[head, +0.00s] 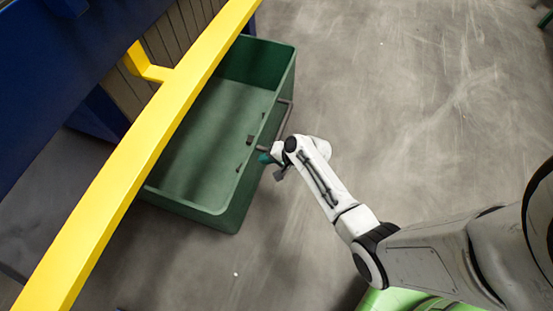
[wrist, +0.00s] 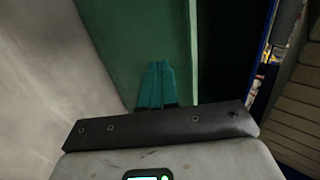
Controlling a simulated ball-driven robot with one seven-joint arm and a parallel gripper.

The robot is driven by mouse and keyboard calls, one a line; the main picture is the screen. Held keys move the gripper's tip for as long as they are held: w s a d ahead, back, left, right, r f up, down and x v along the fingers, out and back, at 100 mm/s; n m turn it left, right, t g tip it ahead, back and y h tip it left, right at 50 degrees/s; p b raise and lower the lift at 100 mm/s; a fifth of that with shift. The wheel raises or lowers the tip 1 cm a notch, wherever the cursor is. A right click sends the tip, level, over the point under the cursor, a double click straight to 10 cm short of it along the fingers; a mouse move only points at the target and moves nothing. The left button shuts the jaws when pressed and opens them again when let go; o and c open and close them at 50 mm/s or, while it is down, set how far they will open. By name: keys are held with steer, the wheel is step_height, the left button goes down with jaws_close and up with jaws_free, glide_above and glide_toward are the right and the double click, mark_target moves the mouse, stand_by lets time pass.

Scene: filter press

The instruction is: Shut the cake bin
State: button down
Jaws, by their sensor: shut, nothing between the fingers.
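The cake bin (head: 222,208) is a green, open-topped box standing out from under the press, with its inside in plain view. A grey bar handle (head: 285,118) runs along its outer right side. My gripper (head: 264,158) is at that side wall, close to the handle; I cannot tell whether it touches either. In the wrist view the teal fingers of my gripper (wrist: 156,84) are together and empty, in front of the green bin wall (wrist: 130,30). The handle is not clear in the wrist view.
A yellow rail (head: 140,170) crosses above the bin's left side. The blue press frame (head: 50,70) and slatted plates (head: 175,38) lie beyond it at the left. Open concrete floor (head: 400,90) lies to the right of the bin.

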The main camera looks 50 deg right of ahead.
mark_target(250, 157)
steer(key=shift+w+a+r, duration=0.1)
steer(key=shift+w+a, duration=0.15)
steer(key=shift+w, duration=0.45)
steer(key=shift+w+a, duration=0.25)
steer(key=shift+w, duration=0.4)
steer(key=shift+w, duration=0.1)
